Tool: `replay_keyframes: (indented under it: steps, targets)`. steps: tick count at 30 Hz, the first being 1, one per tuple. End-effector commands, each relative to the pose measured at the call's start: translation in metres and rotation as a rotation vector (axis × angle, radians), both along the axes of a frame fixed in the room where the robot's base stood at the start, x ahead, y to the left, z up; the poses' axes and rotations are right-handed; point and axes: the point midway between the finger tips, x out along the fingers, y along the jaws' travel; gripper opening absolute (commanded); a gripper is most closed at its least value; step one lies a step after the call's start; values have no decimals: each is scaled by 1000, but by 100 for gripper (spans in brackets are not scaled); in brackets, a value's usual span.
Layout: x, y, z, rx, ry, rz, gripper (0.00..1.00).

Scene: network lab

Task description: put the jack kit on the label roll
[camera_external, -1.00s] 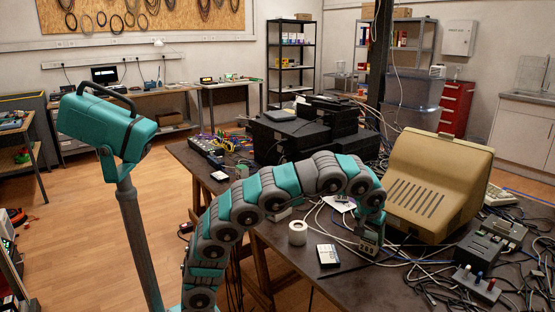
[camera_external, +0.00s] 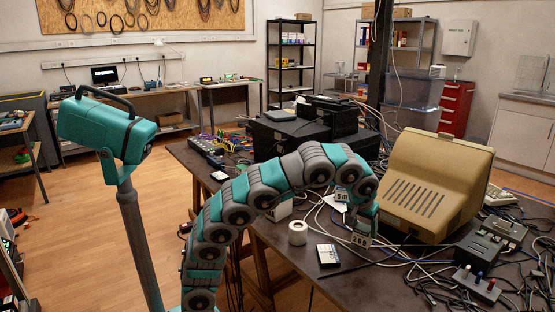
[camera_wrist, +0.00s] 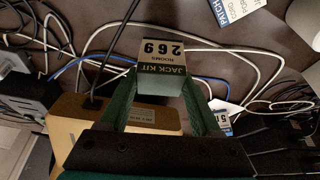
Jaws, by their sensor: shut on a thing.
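The jack kit is a small box with a dark and pale label reading "JACK KIT ROOMS 269"; in the wrist view it (camera_wrist: 162,62) sits between my two green fingers. My gripper (camera_wrist: 160,85) is shut on it. Part of a pale round thing, seemingly the roll (camera_wrist: 306,20), shows at the wrist view's upper right edge.
The beige monitor (camera_external: 440,185) stands close on the right. A card-like item (camera_external: 328,255) lies in front of the roll, and a small labelled item (camera_external: 341,195) lies behind. Loose cables (camera_external: 405,262) cover much of the table (camera_external: 290,262). Black boxes (camera_external: 285,140) stand at the back.

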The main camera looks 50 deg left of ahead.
Motion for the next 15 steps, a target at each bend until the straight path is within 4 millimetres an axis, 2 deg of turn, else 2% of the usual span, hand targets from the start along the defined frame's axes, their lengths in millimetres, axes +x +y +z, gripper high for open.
replay_keyframes:
  steps: [5,15]
  targets:
    - [-21,9,3,-1,-3,0,0]
    - [-80,37,9,-1,-3,1,0]
